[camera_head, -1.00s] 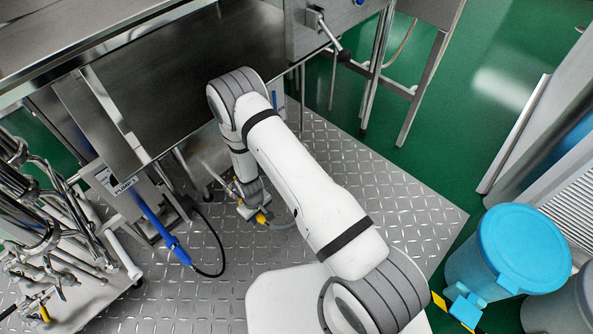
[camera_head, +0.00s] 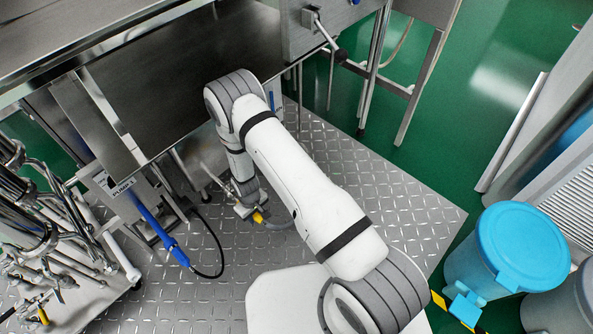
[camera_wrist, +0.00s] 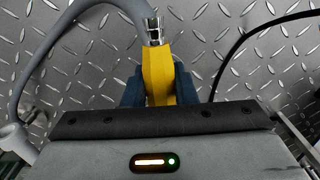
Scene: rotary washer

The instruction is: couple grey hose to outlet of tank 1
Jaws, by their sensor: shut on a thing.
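In the wrist view my gripper (camera_wrist: 160,92) is shut on the yellow fitting (camera_wrist: 157,70) of the grey hose (camera_wrist: 75,28). A shiny metal collar joins the yellow fitting to the hose, which loops away to the left. In the head view my gripper (camera_head: 250,212) is low beside the steel tank frame, with the yellow fitting (camera_head: 259,217) and a short piece of grey hose (camera_head: 280,225) showing just beyond it. My arm hides part of this area. I cannot make out the outlet of tank 1 in either view.
Steel piping on a cart (camera_head: 45,235) stands at left. A blue lidded bin (camera_head: 520,248) stands at right. Chequered plate floor (camera_head: 390,190) is clear right of my arm.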

